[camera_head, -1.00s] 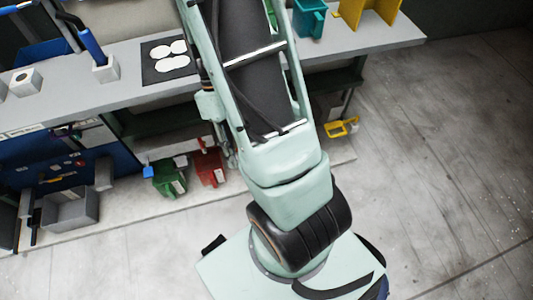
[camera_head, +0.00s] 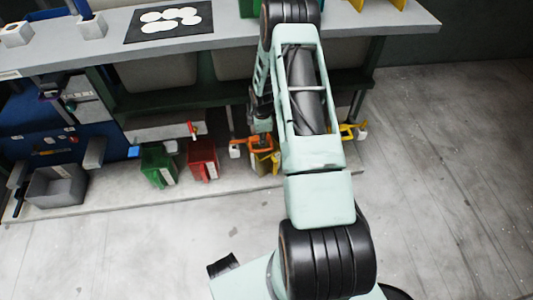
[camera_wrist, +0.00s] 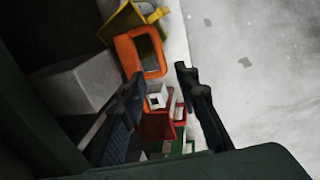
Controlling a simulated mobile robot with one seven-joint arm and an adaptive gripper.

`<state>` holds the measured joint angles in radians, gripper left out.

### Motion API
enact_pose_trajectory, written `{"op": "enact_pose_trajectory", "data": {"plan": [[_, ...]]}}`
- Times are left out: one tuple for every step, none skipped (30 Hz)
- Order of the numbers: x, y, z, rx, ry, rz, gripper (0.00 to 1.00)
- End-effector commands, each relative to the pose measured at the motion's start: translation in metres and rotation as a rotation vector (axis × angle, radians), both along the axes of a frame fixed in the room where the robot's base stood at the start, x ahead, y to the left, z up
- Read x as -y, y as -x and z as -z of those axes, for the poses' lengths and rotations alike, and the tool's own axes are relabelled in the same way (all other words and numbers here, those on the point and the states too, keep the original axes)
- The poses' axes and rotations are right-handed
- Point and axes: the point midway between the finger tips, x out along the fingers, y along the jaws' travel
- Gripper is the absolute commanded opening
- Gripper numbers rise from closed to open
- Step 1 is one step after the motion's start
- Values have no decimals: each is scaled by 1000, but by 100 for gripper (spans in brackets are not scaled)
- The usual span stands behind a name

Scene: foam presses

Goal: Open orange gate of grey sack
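The orange gate (camera_head: 262,143) is a looped orange part low under the bench, partly hidden by my arm in the head view. In the wrist view the orange gate (camera_wrist: 140,52) shows as an open frame just beyond my fingers. Two grey sack-like shapes show under the bench top, a left one (camera_head: 158,72) and a right one (camera_head: 232,64); I cannot tell which belongs to the orange gate. My gripper (camera_wrist: 160,73) is open and empty, its fingers apart. In the head view it is small and dark beside the orange gate, and I cannot tell whether it touches.
A green container (camera_head: 158,166) and a red one (camera_head: 202,160) stand left of the orange gate. A yellow part (camera_head: 350,131) is to its right, behind my arm. The bench top (camera_head: 225,30) overhangs from above. The floor (camera_head: 440,170) at right is clear.

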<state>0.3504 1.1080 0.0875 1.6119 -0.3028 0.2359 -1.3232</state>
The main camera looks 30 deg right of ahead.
Motion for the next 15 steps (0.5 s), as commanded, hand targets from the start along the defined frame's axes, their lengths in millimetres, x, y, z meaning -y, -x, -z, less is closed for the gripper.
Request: {"op": "enact_pose_trajectory", "data": {"plan": [[0, -1, 5, 2, 0, -2, 29], [0, -2, 8, 1, 0, -2, 29], [0, -2, 14, 0, -1, -2, 29], [0, -3, 19, -1, 0, -1, 29], [1, -4, 24, -1, 0, -1, 29], [1, -5, 32, -2, 0, -1, 29], [1, -5, 38, -2, 0, -1, 29], [2, -7, 44, -1, 1, 0, 29], [2, -8, 52, -2, 0, 0, 29], [3, -9, 57, -2, 0, 0, 29], [3, -11, 63, -1, 1, 0, 29], [3, -12, 70, -2, 0, 0, 29], [4, -13, 75, -1, 1, 0, 29], [4, -14, 80, -2, 0, 0, 29], [4, -15, 85, -2, 0, 0, 29]]}}
